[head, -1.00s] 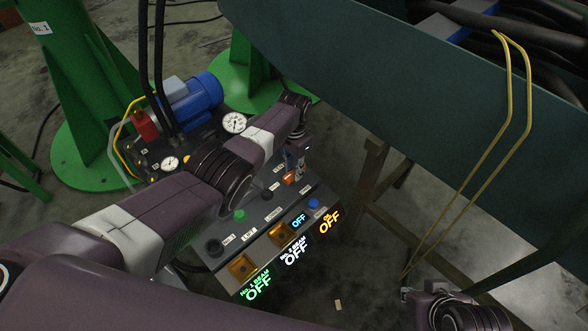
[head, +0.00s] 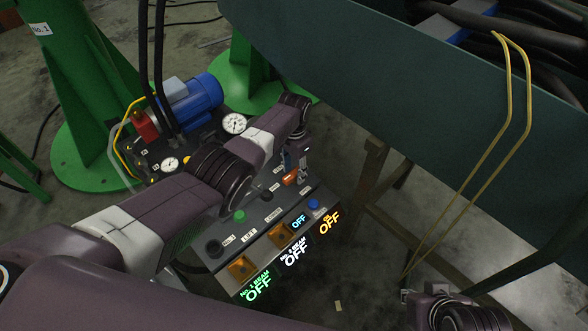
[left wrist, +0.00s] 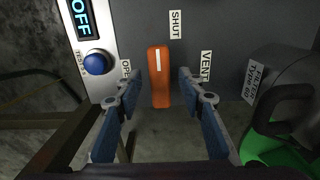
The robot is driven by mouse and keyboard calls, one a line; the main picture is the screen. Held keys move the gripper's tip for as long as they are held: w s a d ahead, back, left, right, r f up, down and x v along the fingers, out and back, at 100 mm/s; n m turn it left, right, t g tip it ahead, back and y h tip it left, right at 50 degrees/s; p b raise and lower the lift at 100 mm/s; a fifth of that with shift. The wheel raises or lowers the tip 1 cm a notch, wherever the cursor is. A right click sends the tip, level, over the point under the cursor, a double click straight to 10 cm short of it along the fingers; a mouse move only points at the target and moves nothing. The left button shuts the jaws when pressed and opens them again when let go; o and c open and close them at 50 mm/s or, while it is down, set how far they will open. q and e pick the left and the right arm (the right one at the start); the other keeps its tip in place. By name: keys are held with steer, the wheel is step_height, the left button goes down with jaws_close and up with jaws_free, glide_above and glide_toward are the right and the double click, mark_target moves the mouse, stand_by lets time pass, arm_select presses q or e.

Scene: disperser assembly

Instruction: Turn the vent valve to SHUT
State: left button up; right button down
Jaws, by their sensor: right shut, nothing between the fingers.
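The orange vent valve handle (left wrist: 160,88) stands upright in the left wrist view, its white stripe at the upper end. The SHUT label (left wrist: 175,24) is above it, slightly to the right. The OPEN label (left wrist: 126,74) is to its left. The handle also shows in the head view (head: 290,177). My left gripper (left wrist: 160,78) is open, with one finger on each side of the handle and a visible gap on both sides. In the head view my left gripper (head: 296,160) is at the panel's far end. My right gripper (head: 406,294) is shut and empty at the lower right.
The control box (head: 215,262) carries buttons, orange-guarded switches and lit OFF displays. A blue button (left wrist: 96,62) lies left of the valve, and a dark filter housing (left wrist: 292,95) is at the right. A large dark-green beam (head: 390,100) and bent yellow rods (head: 483,150) stand to the right.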

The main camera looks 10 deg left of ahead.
mark_target(294, 172)
arm_select(q)
steer(key=shift+r, duration=0.1)
step_height(294, 172, up, 12)
stand_by(0.5)
stand_by(0.5)
